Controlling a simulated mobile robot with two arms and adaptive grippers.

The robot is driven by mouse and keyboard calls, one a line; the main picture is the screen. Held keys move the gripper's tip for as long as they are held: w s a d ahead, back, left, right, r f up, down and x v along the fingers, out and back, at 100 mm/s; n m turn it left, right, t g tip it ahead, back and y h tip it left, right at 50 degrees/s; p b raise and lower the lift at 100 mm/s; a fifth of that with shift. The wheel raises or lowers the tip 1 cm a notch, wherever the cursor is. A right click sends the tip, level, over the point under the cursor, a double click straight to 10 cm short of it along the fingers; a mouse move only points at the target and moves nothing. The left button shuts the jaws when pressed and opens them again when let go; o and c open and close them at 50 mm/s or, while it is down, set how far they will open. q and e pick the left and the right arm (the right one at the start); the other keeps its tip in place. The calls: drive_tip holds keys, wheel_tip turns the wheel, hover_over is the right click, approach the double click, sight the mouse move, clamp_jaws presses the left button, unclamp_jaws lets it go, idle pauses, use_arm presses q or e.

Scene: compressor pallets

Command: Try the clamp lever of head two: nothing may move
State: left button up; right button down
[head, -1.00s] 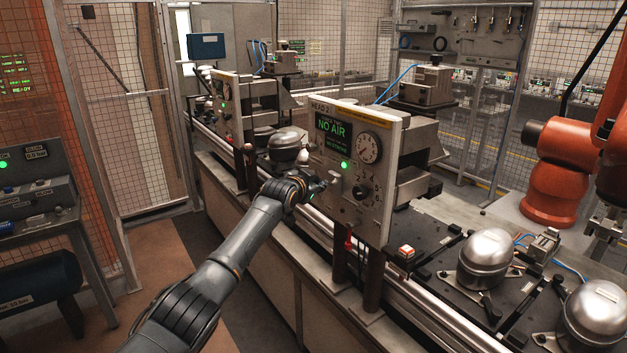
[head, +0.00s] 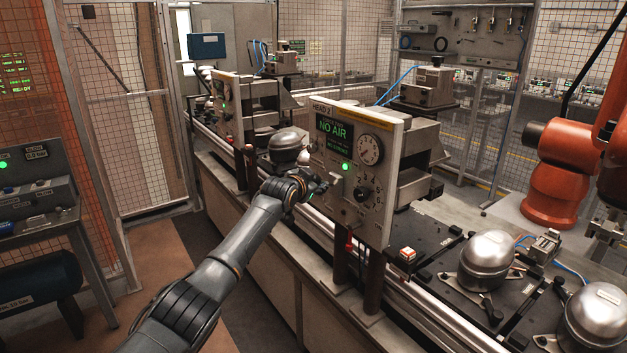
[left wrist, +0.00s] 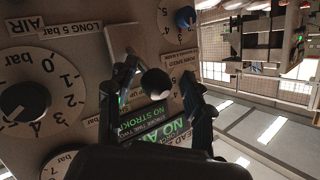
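The head two panel (head: 390,215) is a pale upright plate with a green screen (head: 336,130) reading "NO AIR", a lit green lamp, a round gauge (head: 369,149) and a black knob. A short pale lever (head: 335,187) sticks out below the lamp. My left gripper (head: 319,188) is at the panel's left side, beside this lever. In the left wrist view a round-ended lever knob (left wrist: 157,82) shows between the two fingers of my left gripper (left wrist: 160,72). The fingers stand apart with gaps to the knob; contact cannot be told. My right gripper is out of view.
A conveyor rail (head: 420,308) runs in front of the panel. Silver compressors (head: 488,260) sit on black pallets at the right. An orange robot arm (head: 556,180) stands behind them. A grey bench (head: 40,222) is at the left, with open floor between.

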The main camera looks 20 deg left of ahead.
use_arm(q)
drive_tip(key=shift+f, duration=0.1)
drive_tip(key=v, duration=1.2)
idle(0.4)
